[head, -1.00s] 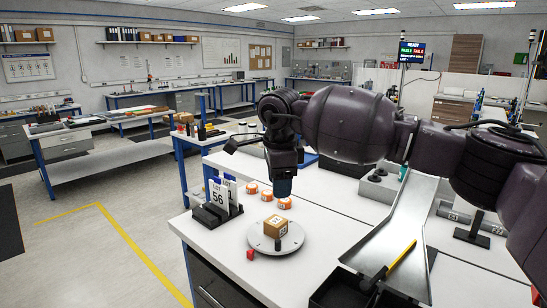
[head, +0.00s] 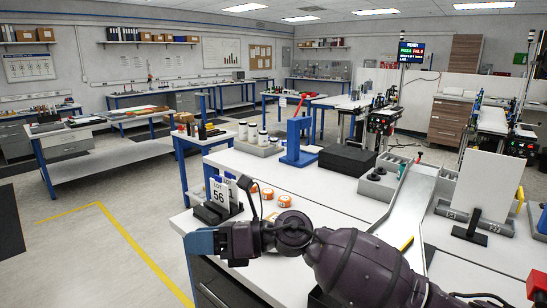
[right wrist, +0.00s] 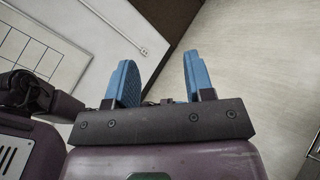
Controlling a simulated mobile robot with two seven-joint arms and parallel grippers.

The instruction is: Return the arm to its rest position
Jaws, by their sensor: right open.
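My right arm reaches in from the bottom right of the head view, folded low across the front of the white table (head: 335,200). My right gripper (head: 200,243) is at the table's front left edge, with its blue fingers toward the left. In the right wrist view its two blue fingers (right wrist: 158,85) stand well apart with nothing between them. The small box and round plate are hidden behind the arm. My left gripper is not in view.
A "LOT 56" card holder (head: 218,203) stands just above the gripper. Orange-lidded round containers (head: 268,194) sit to its right. A metal chute (head: 405,215), a blue stand (head: 298,140) and a black box (head: 347,160) are farther back. Open floor (head: 90,245) lies to the left.

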